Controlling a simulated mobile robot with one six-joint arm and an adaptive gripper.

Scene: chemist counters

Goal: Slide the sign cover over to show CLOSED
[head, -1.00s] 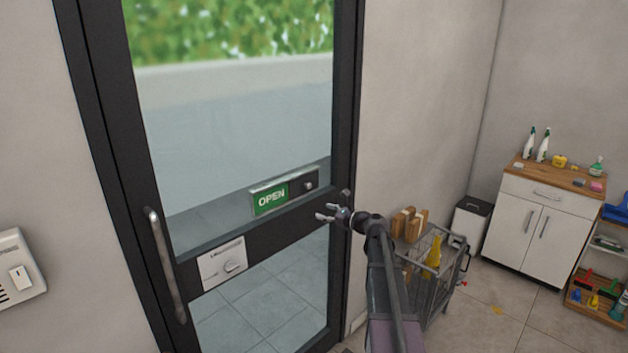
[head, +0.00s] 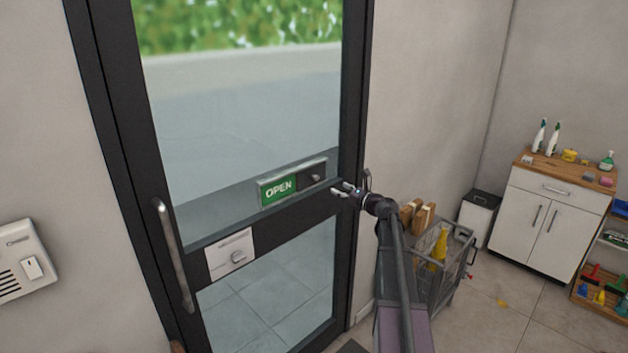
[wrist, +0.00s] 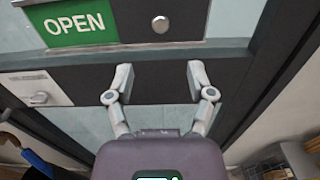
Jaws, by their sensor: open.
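The sign (head: 292,183) is mounted on the glass door just above its dark middle rail. Its left half shows a green panel reading OPEN (head: 279,189). The dark sliding cover (head: 306,180) with a round metal knob (head: 315,177) is over the right half. In the wrist view the OPEN panel (wrist: 80,24) is at upper left and the knob (wrist: 160,24) is at the top. My gripper (wrist: 157,78) is open and empty. It is below the knob, apart from it, with the knob roughly between the fingers' lines. In the head view my gripper (head: 342,190) is right of the sign.
A vertical door handle (head: 173,256) is at the left. A wire cart (head: 440,262) with goods stands right of my arm. A white cabinet (head: 548,220) is further right.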

